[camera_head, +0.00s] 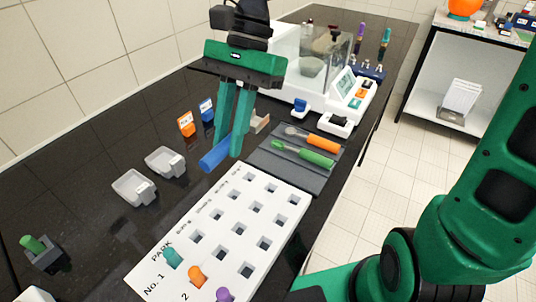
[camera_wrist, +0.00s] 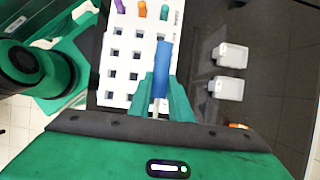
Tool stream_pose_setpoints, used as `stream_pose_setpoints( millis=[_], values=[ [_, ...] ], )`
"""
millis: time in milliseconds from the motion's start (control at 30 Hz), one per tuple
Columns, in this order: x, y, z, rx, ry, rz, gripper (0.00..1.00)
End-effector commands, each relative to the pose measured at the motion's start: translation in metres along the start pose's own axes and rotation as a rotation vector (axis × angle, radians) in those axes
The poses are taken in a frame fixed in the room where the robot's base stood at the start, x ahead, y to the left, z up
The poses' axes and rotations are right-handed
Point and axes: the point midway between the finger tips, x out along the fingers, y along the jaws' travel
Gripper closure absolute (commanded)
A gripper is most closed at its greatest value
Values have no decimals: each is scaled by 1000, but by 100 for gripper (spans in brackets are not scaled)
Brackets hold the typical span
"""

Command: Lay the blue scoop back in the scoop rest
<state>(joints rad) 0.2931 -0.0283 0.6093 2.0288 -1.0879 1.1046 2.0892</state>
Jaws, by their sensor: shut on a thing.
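My gripper (camera_head: 236,148) points down above the black bench, its green fingers shut on the blue scoop. The scoop's blue handle (camera_head: 211,159) sticks out to the lower left of the fingers. It also shows in the wrist view (camera_wrist: 162,62), in front of the fingertips. A beige-grey piece (camera_head: 262,124) shows just right of the fingers; I cannot tell whether it is the scoop's head or a separate thing. A dark grey mat (camera_head: 259,158) lies to the right, with an orange-handled tool (camera_head: 322,144) and a green-handled tool (camera_head: 315,158) on it. I cannot make out which thing is the scoop rest.
A white board with square holes (camera_head: 220,222) fills the front, with several coloured pegs. Two grey trays (camera_head: 134,188) and orange and blue tags (camera_head: 186,124) stand to the left. A white balance (camera_head: 345,92) stands behind.

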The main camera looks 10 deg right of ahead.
Motion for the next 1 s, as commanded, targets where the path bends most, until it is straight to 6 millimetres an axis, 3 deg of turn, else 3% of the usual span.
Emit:
stream_pose_setpoints(
  millis=[500,733,1000],
  values=[
    [10,14,-109,5,-2,-1,100],
    [15,16,-124,2,-2,1,100],
    [45,17,-138,2,-2,1,100]
  ],
)
